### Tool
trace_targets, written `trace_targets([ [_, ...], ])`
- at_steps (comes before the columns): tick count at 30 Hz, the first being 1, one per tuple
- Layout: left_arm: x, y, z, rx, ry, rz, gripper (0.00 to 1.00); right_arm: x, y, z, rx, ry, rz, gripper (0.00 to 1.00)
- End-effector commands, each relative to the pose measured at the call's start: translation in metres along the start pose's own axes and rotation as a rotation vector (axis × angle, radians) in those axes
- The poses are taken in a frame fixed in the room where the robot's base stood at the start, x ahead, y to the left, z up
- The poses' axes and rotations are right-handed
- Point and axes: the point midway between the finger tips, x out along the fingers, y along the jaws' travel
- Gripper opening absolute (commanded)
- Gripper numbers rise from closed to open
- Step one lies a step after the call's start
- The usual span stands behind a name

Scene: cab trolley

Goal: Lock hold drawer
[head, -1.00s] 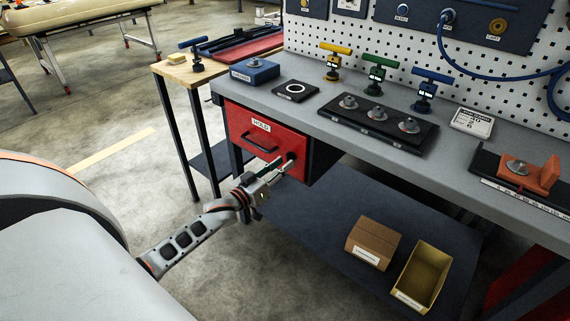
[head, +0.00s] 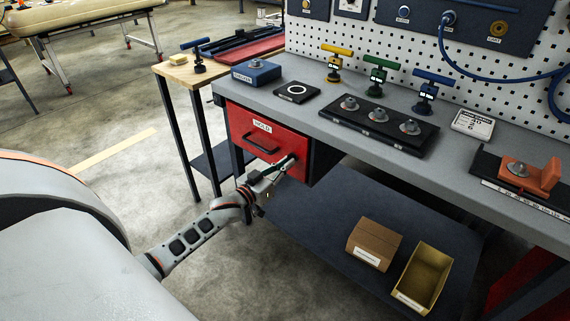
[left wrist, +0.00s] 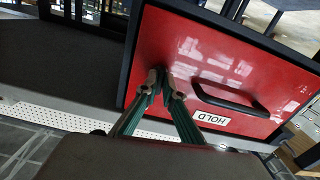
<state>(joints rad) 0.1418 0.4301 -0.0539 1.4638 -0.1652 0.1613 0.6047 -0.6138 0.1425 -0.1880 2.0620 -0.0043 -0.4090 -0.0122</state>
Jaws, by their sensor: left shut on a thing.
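The red HOLD drawer (head: 266,130) sits shut under the left end of the grey bench, with a black bar handle (head: 261,147) and a white HOLD label. My left gripper (head: 291,161) reaches the right part of the drawer front, where the lock is. In the left wrist view the fingertips (left wrist: 163,85) are close together against the red drawer front (left wrist: 215,58), beside the handle (left wrist: 230,99). They are shut on a small lock part, mostly hidden between them. I cannot tell how the lock is turned. My right gripper is not in view.
On the bench (head: 318,75) stand a blue box (head: 257,73), yellow, green and blue T-handled tools, and a black tray (head: 376,128) with three metal knobs. A brown box (head: 375,244) and a yellow bin (head: 424,275) sit on the lower shelf.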

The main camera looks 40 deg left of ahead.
Motion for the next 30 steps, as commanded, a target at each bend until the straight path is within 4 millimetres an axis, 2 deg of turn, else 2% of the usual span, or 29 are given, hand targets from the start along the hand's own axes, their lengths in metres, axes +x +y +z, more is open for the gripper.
trace_targets([
  [5,0.0003,0.0002,-0.0019,0.099,0.002,0.001,0.00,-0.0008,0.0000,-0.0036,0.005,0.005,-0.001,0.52],
  [14,0.0000,0.0000,-0.0005,0.110,0.001,0.001,0.00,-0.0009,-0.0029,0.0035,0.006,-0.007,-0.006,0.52],
  [15,0.0000,0.0000,-0.0005,0.110,0.001,0.001,0.18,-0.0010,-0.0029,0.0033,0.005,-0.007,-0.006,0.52],
  [16,0.0000,0.0000,-0.0005,0.110,0.001,0.001,0.24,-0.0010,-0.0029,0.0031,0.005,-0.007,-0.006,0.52],
  [26,-0.0004,-0.0003,-0.0003,0.108,0.000,0.001,0.24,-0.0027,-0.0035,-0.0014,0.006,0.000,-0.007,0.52],
  [30,-0.0083,-0.0004,0.0009,0.108,-0.001,0.000,0.24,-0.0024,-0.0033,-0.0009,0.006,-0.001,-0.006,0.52],
])
